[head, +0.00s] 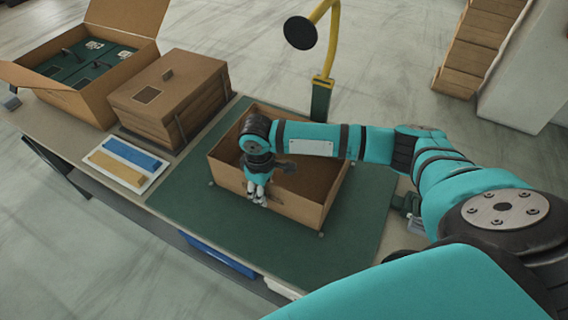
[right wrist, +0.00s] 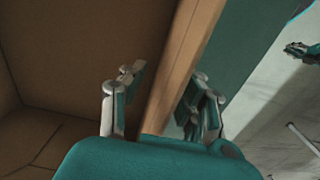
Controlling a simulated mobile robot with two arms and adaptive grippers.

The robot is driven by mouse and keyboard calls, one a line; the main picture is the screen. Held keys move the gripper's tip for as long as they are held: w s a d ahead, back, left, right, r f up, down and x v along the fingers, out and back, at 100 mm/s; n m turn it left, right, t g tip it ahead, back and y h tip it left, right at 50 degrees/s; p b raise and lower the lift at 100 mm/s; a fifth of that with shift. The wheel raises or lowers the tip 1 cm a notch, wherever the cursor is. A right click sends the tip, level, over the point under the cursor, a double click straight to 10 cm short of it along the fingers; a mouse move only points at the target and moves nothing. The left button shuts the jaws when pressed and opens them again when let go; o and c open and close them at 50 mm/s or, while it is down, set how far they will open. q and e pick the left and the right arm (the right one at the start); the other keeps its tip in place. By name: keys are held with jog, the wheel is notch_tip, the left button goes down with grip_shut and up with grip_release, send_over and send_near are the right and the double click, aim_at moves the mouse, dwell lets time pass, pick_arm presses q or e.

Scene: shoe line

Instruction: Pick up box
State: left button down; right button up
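An open, empty-looking cardboard box (head: 312,206) sits on the green mat (head: 240,235) on the workbench. My right gripper (head: 256,192) points down at the box's near wall. In the right wrist view its two fingers (right wrist: 165,100) straddle the box wall (right wrist: 180,70), one inside the box and one outside. The fingers stand apart, with the wall between them; I see no clear grip on it. What looks like my left gripper (right wrist: 300,48) shows small at the right wrist view's right edge; its opening is unclear.
A closed brown box (head: 170,98) and an open carton (head: 125,55) with green contents stand at the bench's left. A card with blue and yellow strips (head: 126,162) lies before them. A yellow post (head: 327,50) with a black disc rises behind the box.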

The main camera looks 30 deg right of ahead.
jog(key=shift+f, duration=0.8)
jog(key=shift+c, duration=0.4)
grip_shut()
